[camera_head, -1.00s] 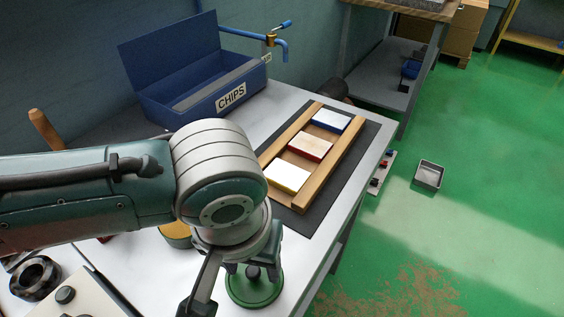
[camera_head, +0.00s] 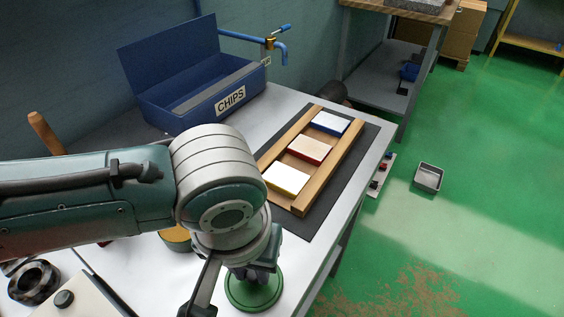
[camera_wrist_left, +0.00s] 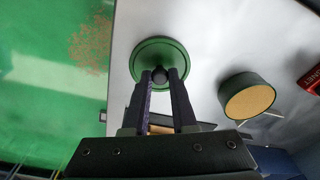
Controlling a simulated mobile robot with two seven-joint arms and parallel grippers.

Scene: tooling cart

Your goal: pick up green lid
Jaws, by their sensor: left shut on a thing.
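The green lid (camera_head: 254,292) is a round disc near the front right edge of the white table. In the left wrist view the green lid (camera_wrist_left: 158,52) shows a dark knob at its middle. My left gripper (camera_head: 262,272) is above the lid, pointing down. In the left wrist view my left gripper (camera_wrist_left: 160,78) has its two fingers shut on the lid's dark knob. Whether the lid is clear of the table is hard to tell. A round green tin with a yellowish top (camera_wrist_left: 248,98) stands beside the lid; it is partly hidden by my arm in the head view.
A blue CHIPS box (camera_head: 200,85) stands at the back of the table. A wooden tray (camera_head: 338,150) with several coloured-edged blocks lies on a dark mat. A dark metal ring (camera_head: 35,283) lies at the front left. The table's right edge is close to the lid.

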